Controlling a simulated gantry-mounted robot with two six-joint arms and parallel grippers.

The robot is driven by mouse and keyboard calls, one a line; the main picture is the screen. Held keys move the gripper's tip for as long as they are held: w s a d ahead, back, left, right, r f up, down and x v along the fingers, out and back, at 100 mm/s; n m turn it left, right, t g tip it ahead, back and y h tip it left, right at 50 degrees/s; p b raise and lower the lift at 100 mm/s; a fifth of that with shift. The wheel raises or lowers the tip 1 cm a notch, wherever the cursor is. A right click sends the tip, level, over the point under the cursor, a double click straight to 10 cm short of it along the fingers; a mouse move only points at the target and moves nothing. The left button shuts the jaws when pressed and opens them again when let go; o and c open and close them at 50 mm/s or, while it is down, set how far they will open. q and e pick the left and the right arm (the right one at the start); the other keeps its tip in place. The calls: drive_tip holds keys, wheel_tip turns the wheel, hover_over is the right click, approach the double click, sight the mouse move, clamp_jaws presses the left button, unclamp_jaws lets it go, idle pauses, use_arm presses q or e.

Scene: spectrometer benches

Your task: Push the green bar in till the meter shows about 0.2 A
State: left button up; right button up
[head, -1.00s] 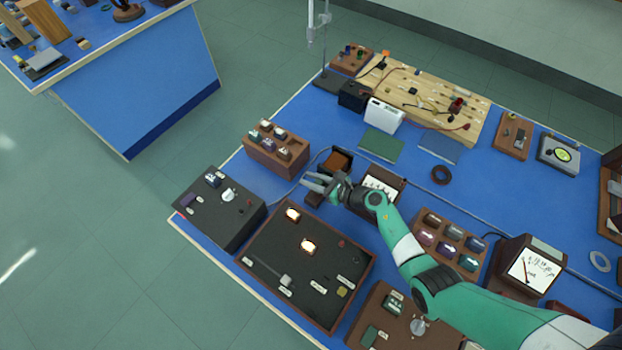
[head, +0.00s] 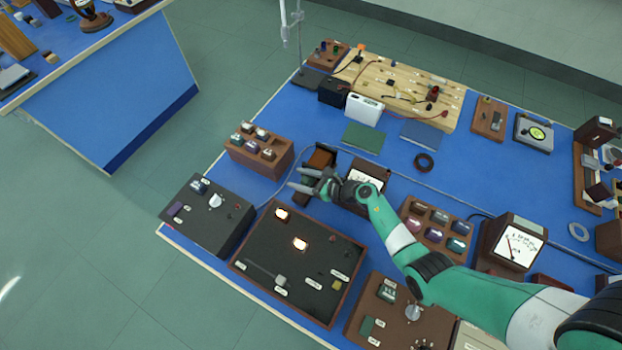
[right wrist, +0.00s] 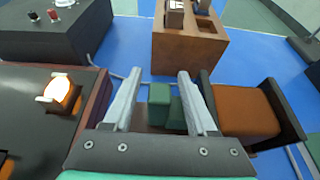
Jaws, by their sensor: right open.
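The green bar (right wrist: 160,98) shows in the right wrist view as a green block between my fingers, with another green block beside it. I cannot tell whether the fingers touch it. Just right of it in that view is a dark holder with an orange-brown block (right wrist: 245,112). My right gripper (right wrist: 158,78) is open, its two fingers pointing away; it also shows in the head view (head: 295,178), in front of the dark holder. A white-faced meter (head: 366,174) stands just right of the gripper, partly hidden by it; its reading is too small to tell. My left gripper is not in view.
A dark panel with two glowing lamps (head: 262,278) lies in front of the gripper. A dark box with knobs (head: 232,236) is to its left, and a brown rack (head: 240,157) is behind left. Another meter (head: 516,246) stands at right. Blue bench shows bare behind the holder.

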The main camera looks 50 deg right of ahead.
drive_tip(key=p+v, duration=0.3)
drive_tip(key=v, duration=0.7)
drive_tip(key=shift+s+p, duration=0.3)
drive_tip(key=shift+r, duration=0.1)
